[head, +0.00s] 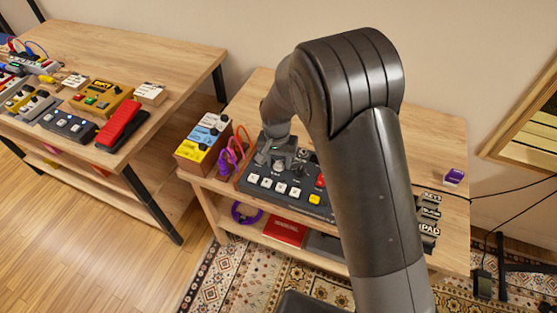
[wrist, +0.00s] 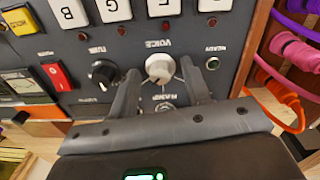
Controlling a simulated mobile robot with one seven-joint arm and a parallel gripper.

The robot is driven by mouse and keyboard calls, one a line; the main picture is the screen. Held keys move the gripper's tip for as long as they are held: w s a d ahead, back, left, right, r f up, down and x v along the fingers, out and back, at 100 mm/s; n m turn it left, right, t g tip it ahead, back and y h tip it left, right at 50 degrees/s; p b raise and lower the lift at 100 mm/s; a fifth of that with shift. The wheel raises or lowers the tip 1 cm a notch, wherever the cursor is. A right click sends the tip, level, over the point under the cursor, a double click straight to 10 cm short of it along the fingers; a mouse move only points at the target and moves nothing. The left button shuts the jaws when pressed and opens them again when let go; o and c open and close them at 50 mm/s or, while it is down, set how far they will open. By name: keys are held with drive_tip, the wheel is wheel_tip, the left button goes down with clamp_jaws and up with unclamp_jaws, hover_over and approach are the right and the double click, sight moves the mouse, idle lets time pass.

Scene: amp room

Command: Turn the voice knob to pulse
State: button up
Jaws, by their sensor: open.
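The voice knob (wrist: 159,67) is a pale grey round knob on a dark control panel (wrist: 225,40). The wrist view shows the panel's lettering upside down, with "VOICE" just above the knob. Thin lines run out from the knob to small labels around it; they are too small to read surely. My gripper (wrist: 160,70) is open, with one finger on each side of the knob. I cannot tell whether either finger touches it.
A black knob (wrist: 101,73) and a red switch (wrist: 56,77) sit left of the voice knob in the wrist view. Orange cables (wrist: 292,103) hang at the right. A box with colored panels (head: 203,140) stands left of the instrument.

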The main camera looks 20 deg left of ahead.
sight(278, 163)
wheel_tip(278, 163, up, 11)
drive_tip(key=shift+a, duration=0.15)
idle(0.4)
idle(0.4)
drive_tip(key=s+d+r+m+t+y, duration=0.1)
drive_tip(key=s+d+r, duration=0.1)
drive_tip(key=d+r, duration=0.75)
drive_tip(key=s+d+r+t+y, duration=0.1)
drive_tip(key=d+r, duration=0.5)
drive_tip(key=d, duration=0.7)
drive_tip(key=s+d+r+t+h, duration=0.1)
drive_tip(key=s+d+r+t, duration=0.2)
drive_tip(key=s+d, duration=1.1)
drive_tip(key=shift+s+d+m+t+h, duration=0.3)
drive_tip(key=shift+s+d+m, duration=0.05)
drive_tip(key=shift+d+m, duration=0.1)
